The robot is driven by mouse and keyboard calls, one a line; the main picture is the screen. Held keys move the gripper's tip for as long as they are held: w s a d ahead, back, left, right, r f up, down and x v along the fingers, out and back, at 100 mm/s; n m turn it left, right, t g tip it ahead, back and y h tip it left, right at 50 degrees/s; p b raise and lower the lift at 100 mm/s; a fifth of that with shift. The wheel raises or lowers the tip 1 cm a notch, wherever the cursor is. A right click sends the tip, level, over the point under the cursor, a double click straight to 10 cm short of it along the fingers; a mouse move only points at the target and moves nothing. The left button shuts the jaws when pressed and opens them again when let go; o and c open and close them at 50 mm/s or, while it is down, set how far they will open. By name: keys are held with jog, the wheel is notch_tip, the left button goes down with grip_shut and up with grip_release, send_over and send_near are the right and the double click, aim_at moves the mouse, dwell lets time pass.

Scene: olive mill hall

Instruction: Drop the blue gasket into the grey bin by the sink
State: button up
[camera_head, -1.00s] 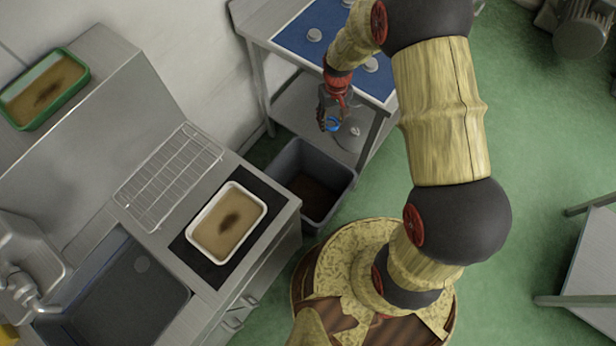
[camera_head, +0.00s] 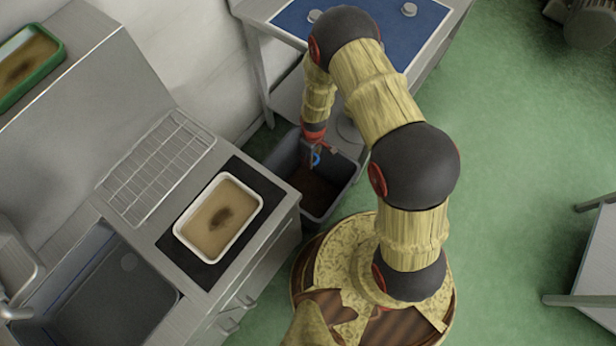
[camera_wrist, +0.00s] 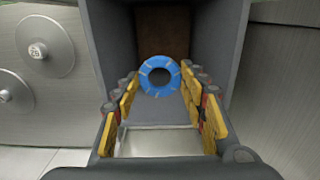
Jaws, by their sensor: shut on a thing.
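The blue gasket (camera_head: 316,160) is a small ring. It also shows whole in the wrist view (camera_wrist: 160,64), between the tips of my gripper's yellow-padded fingers (camera_wrist: 160,80). My gripper (camera_head: 313,155) is shut on it and points down over the grey bin (camera_head: 345,184). The bin stands on the floor between the sink counter and the blue-topped table. In the wrist view the bin's grey walls (camera_wrist: 112,38) rise around the gasket, with a brown bottom beyond. The exact height of the gasket against the rim is hard to tell.
The sink (camera_head: 115,290) is at lower left, with a wire rack (camera_head: 158,165) and a white tray (camera_head: 218,220) of brown stuff on the counter. A blue-topped table (camera_head: 285,22) stands behind the bin. Green floor is open on the right.

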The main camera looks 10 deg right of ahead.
notch_tip(320, 180, down, 6)
jog(key=b, duration=0.3)
jog(key=shift+r+b, duration=0.25)
jog(key=shift+b, duration=0.05)
jog(key=o, duration=0.8)
jog(key=shift+o, duration=0.7)
jog(key=shift+r, duration=0.15)
notch_tip(320, 180, up, 12)
